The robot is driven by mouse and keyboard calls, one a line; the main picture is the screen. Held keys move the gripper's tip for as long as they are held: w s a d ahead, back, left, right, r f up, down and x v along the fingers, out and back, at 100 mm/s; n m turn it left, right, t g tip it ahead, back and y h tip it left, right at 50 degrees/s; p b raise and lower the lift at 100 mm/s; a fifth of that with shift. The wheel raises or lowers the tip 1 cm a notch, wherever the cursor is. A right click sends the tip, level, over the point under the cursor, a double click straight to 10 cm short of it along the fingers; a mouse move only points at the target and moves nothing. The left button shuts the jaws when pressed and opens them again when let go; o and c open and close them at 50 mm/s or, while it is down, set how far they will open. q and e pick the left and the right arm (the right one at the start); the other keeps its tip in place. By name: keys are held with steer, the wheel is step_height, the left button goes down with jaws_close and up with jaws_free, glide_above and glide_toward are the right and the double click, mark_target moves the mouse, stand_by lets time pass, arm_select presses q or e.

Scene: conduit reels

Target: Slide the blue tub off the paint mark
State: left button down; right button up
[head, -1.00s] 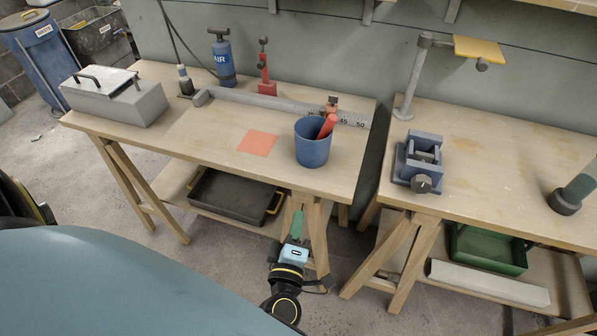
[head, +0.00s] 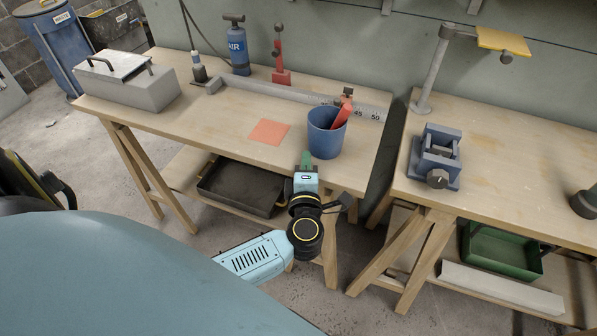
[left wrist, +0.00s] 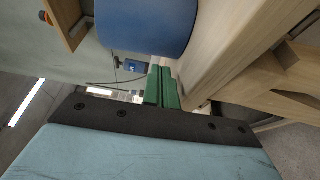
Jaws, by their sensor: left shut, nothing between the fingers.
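The blue tub (head: 325,138) stands upright on the left workbench near its front edge, with a red-handled tool (head: 341,113) in it. The orange paint mark (head: 269,132) lies flat to the left of the tub, and bare wood shows between them. My left gripper (head: 306,160) is at the bench's front edge, just left of and in front of the tub. Its green fingers (left wrist: 161,87) are shut and empty. In the left wrist view the tub (left wrist: 150,25) is close to the fingers; I cannot tell whether they touch. My right gripper is not in view.
A long ruler bar (head: 290,99) runs along the bench behind the tub. A grey box (head: 127,86), a blue air pump (head: 237,50) and a red tool (head: 279,62) stand on the left bench. The right bench (head: 505,170) holds a blue vise (head: 436,158). A gap separates the benches.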

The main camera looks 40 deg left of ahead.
mark_target(316, 150)
arm_select(q)
steer(key=shift+w+d, duration=0.2)
steer(key=shift+w, duration=0.55)
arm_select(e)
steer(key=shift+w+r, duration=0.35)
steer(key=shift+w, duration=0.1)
